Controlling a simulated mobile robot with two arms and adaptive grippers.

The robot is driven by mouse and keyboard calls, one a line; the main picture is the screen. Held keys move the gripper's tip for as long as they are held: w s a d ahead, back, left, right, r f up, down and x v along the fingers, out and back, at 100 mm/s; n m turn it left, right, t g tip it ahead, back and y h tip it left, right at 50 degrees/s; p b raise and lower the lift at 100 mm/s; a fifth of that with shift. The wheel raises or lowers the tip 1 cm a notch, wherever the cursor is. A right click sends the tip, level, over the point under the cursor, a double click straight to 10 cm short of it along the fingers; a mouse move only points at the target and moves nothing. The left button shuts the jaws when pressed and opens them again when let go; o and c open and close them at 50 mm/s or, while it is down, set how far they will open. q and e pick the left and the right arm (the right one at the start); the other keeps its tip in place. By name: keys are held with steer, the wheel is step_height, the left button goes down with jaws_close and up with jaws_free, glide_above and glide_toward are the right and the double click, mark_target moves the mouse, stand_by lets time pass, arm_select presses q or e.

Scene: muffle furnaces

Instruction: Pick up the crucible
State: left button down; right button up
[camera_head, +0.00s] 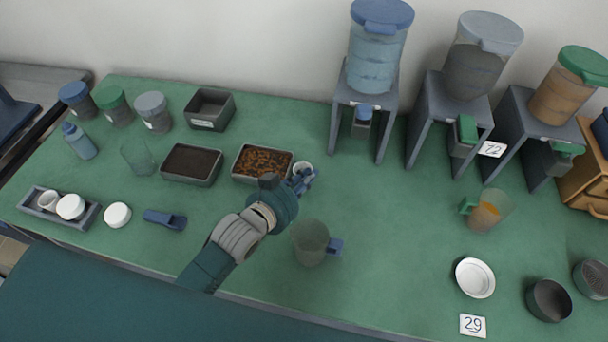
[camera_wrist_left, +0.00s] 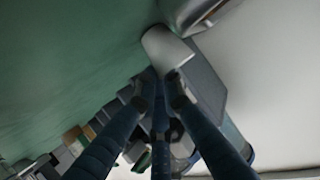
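A small white crucible (camera_head: 303,167) stands on the green bench beside the right end of a tray of brown granules. My left gripper (camera_head: 304,182) is right at its near side in the head view and partly covers it. In the left wrist view the white crucible (camera_wrist_left: 166,46) is just beyond the tips of the left gripper (camera_wrist_left: 161,84). The two fingertips look apart, with a gap between them. I cannot tell whether they touch the crucible. My right gripper is not in view.
The granule tray (camera_head: 242,177) and a dark soil tray (camera_head: 191,180) lie close by. A tinted mug (camera_head: 310,243) stands near my left forearm. Dispensers on stands (camera_head: 378,95) line the back. A small tray (camera_head: 87,219) holds white cups.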

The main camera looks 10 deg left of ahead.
arm_select(q)
steer(key=shift+r, duration=0.15)
step_height(320, 180, up, 20)
steer(key=p, duration=0.1)
stand_by(0.6)
steer(key=shift+f, duration=0.2)
